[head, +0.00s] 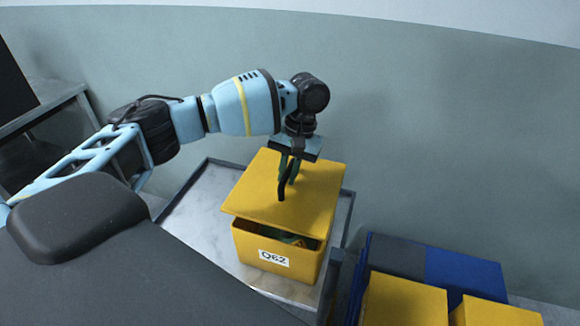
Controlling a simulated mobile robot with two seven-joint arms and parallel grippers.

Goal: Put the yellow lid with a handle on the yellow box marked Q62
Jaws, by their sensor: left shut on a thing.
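The yellow box (307,268) marked Q62 stands on a grey metal tray table, its white label facing me. The yellow lid (314,199) is above the box and covers most of its top. The lid is tilted, with a dark gap along the front edge where some green and orange contents show. My left gripper (288,172) points down over the lid and is shut on its dark handle (282,190). Whether the lid's far edge touches the box rim is hidden. My right gripper is not in view.
The tray table (187,220) has a raised rim and free room left of the box. At the lower right are yellow boxes (404,300) and blue and dark grey containers (463,276). A grey-green wall (440,140) stands behind. A dark shelf (45,120) is at far left.

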